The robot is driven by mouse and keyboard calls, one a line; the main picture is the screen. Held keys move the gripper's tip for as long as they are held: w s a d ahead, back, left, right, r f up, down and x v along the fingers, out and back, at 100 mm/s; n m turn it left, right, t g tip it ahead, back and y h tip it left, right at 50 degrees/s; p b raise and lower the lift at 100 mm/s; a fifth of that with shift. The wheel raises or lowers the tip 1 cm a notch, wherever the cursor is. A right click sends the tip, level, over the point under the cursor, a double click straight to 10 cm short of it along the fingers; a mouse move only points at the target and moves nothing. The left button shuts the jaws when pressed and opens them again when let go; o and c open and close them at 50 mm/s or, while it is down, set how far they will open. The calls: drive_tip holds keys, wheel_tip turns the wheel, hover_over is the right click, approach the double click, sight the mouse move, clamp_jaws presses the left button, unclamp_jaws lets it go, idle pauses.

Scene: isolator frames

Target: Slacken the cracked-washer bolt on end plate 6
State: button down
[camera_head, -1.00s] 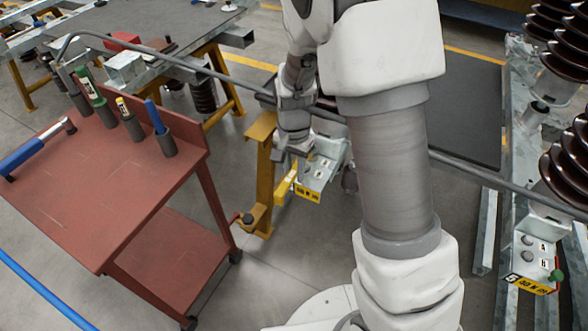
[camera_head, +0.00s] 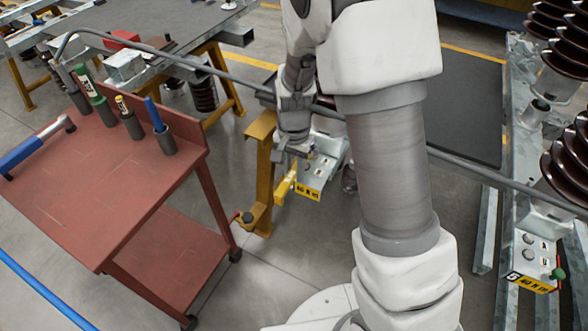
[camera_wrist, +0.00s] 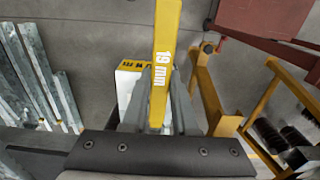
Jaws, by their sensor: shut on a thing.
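My gripper (camera_head: 292,153) is shut on a yellow spanner (camera_head: 286,183), which reads "19 mm" in the wrist view (camera_wrist: 163,75). The spanner's lower part shows just left of a pale metal end plate (camera_head: 318,172) with a yellow torque label (camera_head: 307,192). The plate's number is not readable. Dark bolt spots show on its face, but my gripper covers part of it. I cannot tell whether the spanner sits on a bolt, nor see a cracked washer.
A red trolley (camera_head: 110,190) stands left, with tool holders and a blue-handled wrench (camera_head: 30,150). A yellow stand (camera_head: 263,170) is close left of my gripper. Another end plate, labelled 5 (camera_head: 530,283), is at right. A grey pipe (camera_head: 480,172) crosses behind my arm.

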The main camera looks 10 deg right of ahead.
drive_tip(key=shift+f+b, duration=0.4)
drive_tip(key=shift+f, duration=0.3)
drive_tip(key=shift+d, duration=0.1)
drive_tip(key=d+n, duration=0.1)
drive_tip(key=s+d+n+b, duration=0.1)
drive_tip(key=n, duration=0.1)
drive_tip(key=shift+s+d, duration=0.2)
drive_tip(key=shift+d, duration=0.15)
drive_tip(key=d+n, duration=0.2)
drive_tip(key=shift+s+d+n, duration=0.1)
drive_tip(key=shift+s+n, duration=0.2)
drive_tip(key=d+n, duration=0.4)
drive_tip(key=w+d+n, duration=0.1)
drive_tip(key=d+n, duration=0.1)
drive_tip(key=shift+n, duration=0.3)
drive_tip(key=shift+a+r+p, duration=0.1)
drive_tip(key=shift+r+p, duration=0.05)
drive_tip(key=shift+p, duration=0.2)
